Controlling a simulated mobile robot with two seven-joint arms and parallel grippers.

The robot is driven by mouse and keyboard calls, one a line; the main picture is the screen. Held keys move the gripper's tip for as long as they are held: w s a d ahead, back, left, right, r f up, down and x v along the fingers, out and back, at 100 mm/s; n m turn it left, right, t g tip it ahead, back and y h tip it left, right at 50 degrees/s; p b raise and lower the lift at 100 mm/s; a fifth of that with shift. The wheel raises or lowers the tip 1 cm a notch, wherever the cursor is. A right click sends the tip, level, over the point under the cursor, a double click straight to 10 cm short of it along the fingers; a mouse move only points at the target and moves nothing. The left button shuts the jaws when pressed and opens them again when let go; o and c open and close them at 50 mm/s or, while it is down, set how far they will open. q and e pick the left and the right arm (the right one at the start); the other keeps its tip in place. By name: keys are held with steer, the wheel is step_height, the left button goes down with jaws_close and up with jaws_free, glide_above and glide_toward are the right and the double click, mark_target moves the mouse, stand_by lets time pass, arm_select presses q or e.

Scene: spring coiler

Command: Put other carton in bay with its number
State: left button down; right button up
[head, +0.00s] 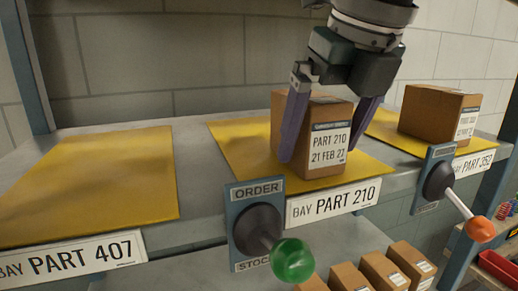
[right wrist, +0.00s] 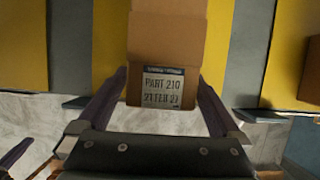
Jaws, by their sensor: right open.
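A brown carton (head: 290,110) labelled PART 210, 21 FEB 27 stands upright on the yellow mat of bay PART 210 (head: 237,150). It also shows in the right wrist view (right wrist: 165,50). My right gripper (head: 322,142) is open, with one purple finger on each side of this carton; I cannot tell whether they touch it. Another carton (head: 428,112) stands on the mat of bay PART 352 (head: 385,128); its label number is too small to read surely. The mat of bay PART 407 (head: 90,185) is empty.
An ORDER/STOCK lever with a green knob (head: 293,260) sticks out at the shelf front left of the PART 210 plate. Another lever with an orange knob (head: 480,229) stands by PART 352. Several small cartons (head: 385,272) sit below. A wall closes the back.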

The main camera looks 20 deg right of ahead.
steer(key=s, duration=0.7)
steer(key=shift+a, duration=0.25)
steer(key=shift+s, duration=0.1)
